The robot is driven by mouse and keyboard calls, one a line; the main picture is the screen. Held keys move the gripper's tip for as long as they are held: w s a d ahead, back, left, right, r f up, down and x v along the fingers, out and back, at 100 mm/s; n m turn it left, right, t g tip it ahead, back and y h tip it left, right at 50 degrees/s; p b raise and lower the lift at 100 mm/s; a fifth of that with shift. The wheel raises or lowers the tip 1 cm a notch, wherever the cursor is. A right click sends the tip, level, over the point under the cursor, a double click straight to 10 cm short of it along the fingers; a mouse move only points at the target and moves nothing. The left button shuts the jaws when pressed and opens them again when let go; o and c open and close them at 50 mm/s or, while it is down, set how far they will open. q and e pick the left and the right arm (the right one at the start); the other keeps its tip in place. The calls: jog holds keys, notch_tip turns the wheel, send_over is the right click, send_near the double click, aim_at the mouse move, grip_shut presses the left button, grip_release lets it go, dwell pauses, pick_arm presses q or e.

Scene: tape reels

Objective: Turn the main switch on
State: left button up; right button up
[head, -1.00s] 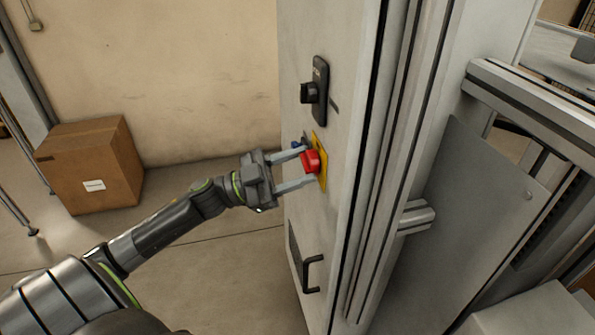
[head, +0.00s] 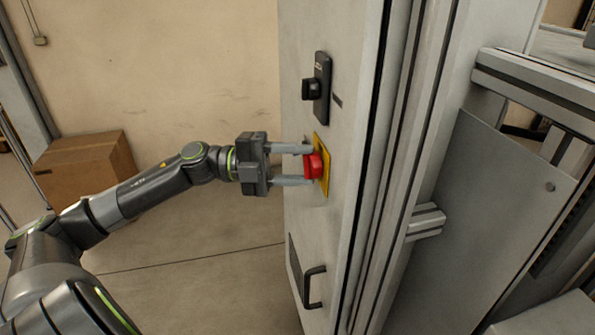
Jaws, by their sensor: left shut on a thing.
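The main switch (head: 311,89) is a black rotary knob on a dark plate, high on the narrow face of the grey cabinet (head: 352,60). Below it, a red mushroom button (head: 314,165) sits on a yellow plate (head: 325,165). My left gripper (head: 308,166) comes in level from the left, one finger above the red button and one below it, shut on the button. It is below the main switch and apart from it. My right gripper is out of view.
A black handle (head: 314,287) sits low on the cabinet face. Metal framing (head: 515,85) and a grey panel (head: 490,225) stand to the right. A cardboard box (head: 85,165) is on the floor at left. The floor between box and cabinet is clear.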

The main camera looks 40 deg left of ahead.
pick_arm(q)
jog(key=shift+r+m+g+y+b, duration=0.1)
jog(key=shift+m+g+y+b, duration=0.2)
jog(key=shift+m, duration=0.7)
jog(key=shift+r+m+g+y+b, duration=0.1)
jog(key=shift+m+y+b, duration=0.3)
jog(key=shift+m, duration=0.6)
jog(key=o, duration=1)
